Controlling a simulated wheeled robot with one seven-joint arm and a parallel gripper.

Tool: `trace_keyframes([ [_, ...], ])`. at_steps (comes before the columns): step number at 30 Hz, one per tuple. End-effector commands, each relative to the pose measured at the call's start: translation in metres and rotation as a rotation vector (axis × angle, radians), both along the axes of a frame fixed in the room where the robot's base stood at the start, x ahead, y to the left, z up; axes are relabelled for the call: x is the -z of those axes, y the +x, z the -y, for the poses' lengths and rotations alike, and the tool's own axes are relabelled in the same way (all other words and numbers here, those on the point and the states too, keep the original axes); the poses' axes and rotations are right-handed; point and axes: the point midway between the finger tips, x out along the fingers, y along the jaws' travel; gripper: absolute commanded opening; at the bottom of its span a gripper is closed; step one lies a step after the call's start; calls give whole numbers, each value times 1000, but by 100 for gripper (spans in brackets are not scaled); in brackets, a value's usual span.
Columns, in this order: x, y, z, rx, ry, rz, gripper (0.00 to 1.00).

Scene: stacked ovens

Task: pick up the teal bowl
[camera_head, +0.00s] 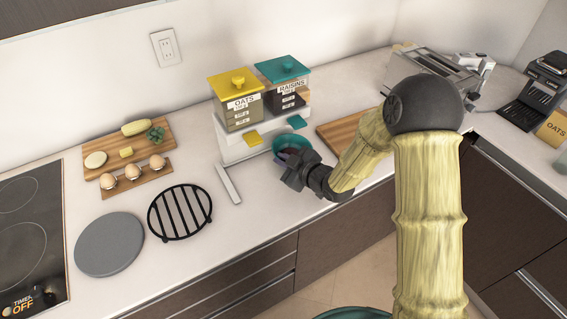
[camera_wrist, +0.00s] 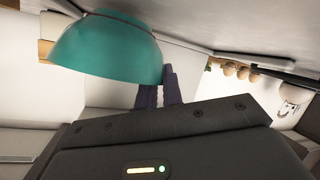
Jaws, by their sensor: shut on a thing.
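The teal bowl (camera_head: 291,142) is in front of the cereal dispenser's teal side in the head view, partly hidden behind my gripper (camera_head: 290,160). In the wrist view the bowl (camera_wrist: 105,50) fills the upper left, and my gripper's dark fingers (camera_wrist: 158,92) meet its rim at the right. My gripper is shut on the bowl's rim. Whether the bowl touches the counter cannot be told.
The dispenser (camera_head: 238,147) for oats and raisins stands just behind the bowl. A wooden board (camera_head: 340,134) lies to the right. A black trivet (camera_head: 180,212), a grey round plate (camera_head: 109,245) and an egg holder (camera_head: 136,180) lie left. The counter's front edge is close.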

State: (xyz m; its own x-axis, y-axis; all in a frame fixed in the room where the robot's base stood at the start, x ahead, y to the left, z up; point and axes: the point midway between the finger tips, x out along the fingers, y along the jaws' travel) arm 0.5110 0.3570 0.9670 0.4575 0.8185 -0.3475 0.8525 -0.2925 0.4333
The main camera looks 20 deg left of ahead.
Motion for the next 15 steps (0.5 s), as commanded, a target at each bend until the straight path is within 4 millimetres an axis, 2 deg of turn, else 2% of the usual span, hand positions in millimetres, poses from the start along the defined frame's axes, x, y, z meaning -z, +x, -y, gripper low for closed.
trace_keyframes([
  [9, -56, 1, 0, -1, 4, 9, 0],
  [15, -53, -26, 32, 3, 1, 3, 0],
])
